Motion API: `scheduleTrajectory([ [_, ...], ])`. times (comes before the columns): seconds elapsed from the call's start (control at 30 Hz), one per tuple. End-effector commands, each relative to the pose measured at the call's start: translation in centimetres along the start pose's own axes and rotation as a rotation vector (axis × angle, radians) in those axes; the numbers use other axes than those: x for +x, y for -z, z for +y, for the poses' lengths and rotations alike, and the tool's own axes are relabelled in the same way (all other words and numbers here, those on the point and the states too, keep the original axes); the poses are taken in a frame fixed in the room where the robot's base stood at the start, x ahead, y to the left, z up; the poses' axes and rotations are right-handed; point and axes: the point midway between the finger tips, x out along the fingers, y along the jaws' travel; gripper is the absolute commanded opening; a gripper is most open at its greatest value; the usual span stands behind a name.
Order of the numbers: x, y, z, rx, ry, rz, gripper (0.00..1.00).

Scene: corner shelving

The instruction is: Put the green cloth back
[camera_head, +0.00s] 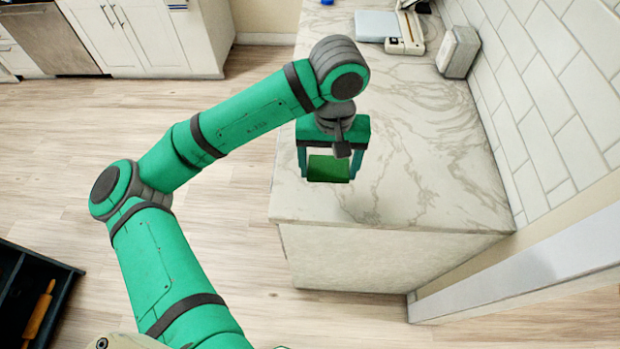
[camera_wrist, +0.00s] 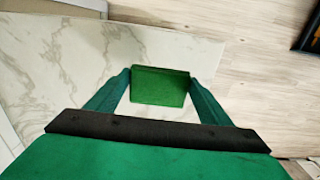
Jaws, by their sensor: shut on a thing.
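The green cloth (camera_head: 328,168) is a small flat green piece between the fingers of my gripper (camera_head: 328,176). In the wrist view the cloth (camera_wrist: 160,86) spans the gap between the two fingertips of my gripper (camera_wrist: 160,84), which are shut on it from both sides. The cloth appears above the near end of the marble counter (camera_head: 400,185); its exact height over the top cannot be told. The wrist view also shows the counter (camera_wrist: 70,70) behind and left of the cloth.
A grey box (camera_head: 458,52) stands by the tiled wall. A white device (camera_head: 405,38) and a pale flat item (camera_head: 376,26) lie at the counter's far end. The near counter top is clear.

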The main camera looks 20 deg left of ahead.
Motion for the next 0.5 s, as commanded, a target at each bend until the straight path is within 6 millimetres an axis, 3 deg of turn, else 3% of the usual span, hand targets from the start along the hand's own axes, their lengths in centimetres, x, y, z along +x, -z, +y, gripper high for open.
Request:
scheduleTrajectory([
  [0.2,3.5,1.0,-2.6,-0.002,0.000,-0.002,0.53],
  [0.5,5.6,1.6,-4.2,-0.002,0.000,-0.002,0.53],
])
